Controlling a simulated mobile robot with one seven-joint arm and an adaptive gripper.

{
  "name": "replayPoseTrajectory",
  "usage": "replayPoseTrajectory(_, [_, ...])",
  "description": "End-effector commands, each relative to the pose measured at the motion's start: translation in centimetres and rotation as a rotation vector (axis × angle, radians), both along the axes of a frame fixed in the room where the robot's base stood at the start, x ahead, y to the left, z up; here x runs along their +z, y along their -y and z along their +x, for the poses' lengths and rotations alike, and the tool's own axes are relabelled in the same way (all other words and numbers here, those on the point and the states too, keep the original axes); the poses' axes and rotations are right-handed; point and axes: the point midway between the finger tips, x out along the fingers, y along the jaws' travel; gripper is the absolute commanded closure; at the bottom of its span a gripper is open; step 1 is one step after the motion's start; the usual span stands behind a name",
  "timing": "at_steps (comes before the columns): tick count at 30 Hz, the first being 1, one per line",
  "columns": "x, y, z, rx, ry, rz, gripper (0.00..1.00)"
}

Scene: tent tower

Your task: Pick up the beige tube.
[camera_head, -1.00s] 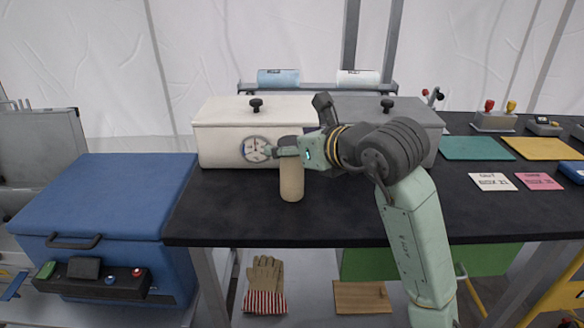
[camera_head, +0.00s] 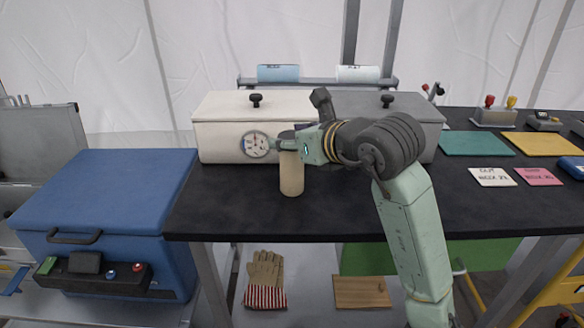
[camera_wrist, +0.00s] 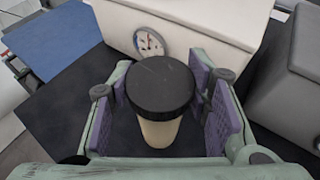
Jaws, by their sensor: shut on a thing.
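The beige tube (camera_head: 291,176) stands upright on the black table in the head view, with its dark cap partly hidden by my gripper. In the wrist view the tube (camera_wrist: 160,132) shows below its round black cap (camera_wrist: 160,86), between the two purple finger pads. My gripper (camera_head: 288,145) comes in from the right and is shut on the tube near its top. In the wrist view my gripper (camera_wrist: 165,110) has one pad at each side of the tube. Whether the tube's base touches the table I cannot tell for sure.
A white box with a dial (camera_head: 222,127) stands close behind the tube, and a grey box (camera_head: 425,130) is to its right. A blue cooler (camera_head: 105,195) is at the left. Teal (camera_head: 475,143) and yellow (camera_head: 545,144) mats lie at the right. The table front is clear.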

Motion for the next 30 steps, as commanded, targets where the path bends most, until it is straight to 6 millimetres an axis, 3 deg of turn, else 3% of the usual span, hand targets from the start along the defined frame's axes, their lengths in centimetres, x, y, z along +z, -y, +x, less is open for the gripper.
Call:
replayPoseTrajectory(10, [0.0, 0.0, 0.0, 0.0, 0.0, 0.0, 1.0])
replayPoseTrajectory(22, [0.4, 0.0, 0.0, -0.001, 0.002, -0.001, 1.0])
replayPoseTrajectory(30, [2.6, 0.0, 0.0, -0.001, 0.003, -0.002, 1.0])
